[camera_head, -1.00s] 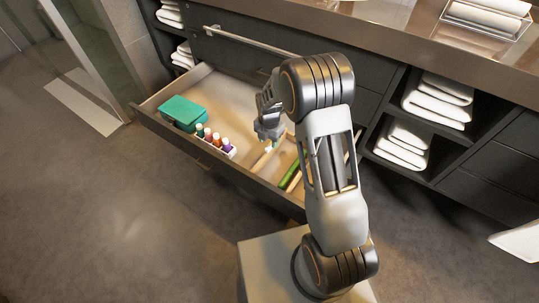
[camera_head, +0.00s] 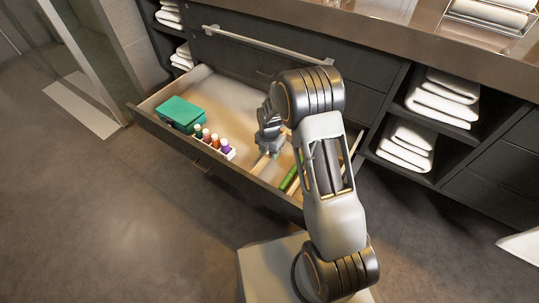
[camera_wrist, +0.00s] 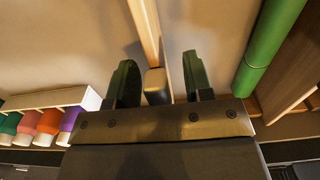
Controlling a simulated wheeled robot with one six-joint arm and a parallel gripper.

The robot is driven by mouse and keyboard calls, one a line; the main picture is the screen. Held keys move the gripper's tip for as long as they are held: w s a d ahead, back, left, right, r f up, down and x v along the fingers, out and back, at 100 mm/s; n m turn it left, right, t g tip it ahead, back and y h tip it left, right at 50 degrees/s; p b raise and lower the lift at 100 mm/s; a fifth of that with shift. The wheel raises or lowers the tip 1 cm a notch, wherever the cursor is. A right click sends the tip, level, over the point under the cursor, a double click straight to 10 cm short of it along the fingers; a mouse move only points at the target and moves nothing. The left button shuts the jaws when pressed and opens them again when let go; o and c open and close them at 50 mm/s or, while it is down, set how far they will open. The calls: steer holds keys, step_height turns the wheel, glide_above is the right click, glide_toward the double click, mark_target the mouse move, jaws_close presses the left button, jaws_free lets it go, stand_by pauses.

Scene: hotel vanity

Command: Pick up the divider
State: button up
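The divider is a thin light-wood strip standing in the open drawer; its near part shows in the head view (camera_head: 260,165) below my gripper. In the wrist view the divider (camera_wrist: 145,28) runs up the picture between my two fingers. My gripper (camera_head: 270,151) is low in the drawer over the divider. In the wrist view my gripper (camera_wrist: 159,72) is open, one dark green finger on each side of the strip, with gaps visible. A small dark block with a pale top (camera_wrist: 155,82) sits between the fingers; I cannot tell whether it belongs to the divider.
The drawer (camera_head: 165,135) also holds a teal box (camera_head: 181,112), a white rack (camera_head: 226,155) of several coloured bottles left of the divider, and a green tube (camera_head: 289,178) close on its right. Folded towels (camera_head: 405,145) fill shelves at right.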

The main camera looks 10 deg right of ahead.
jaws_close()
stand_by(0.3)
step_height(320, 180, up, 26)
steer(key=p, duration=1.4)
steer(key=shift+r, duration=0.25)
stand_by(1.1)
steer(key=shift+r, duration=0.1)
stand_by(0.4)
step_height(320, 180, up, 11)
steer(key=p, duration=0.9)
steer(key=shift+r, duration=0.15)
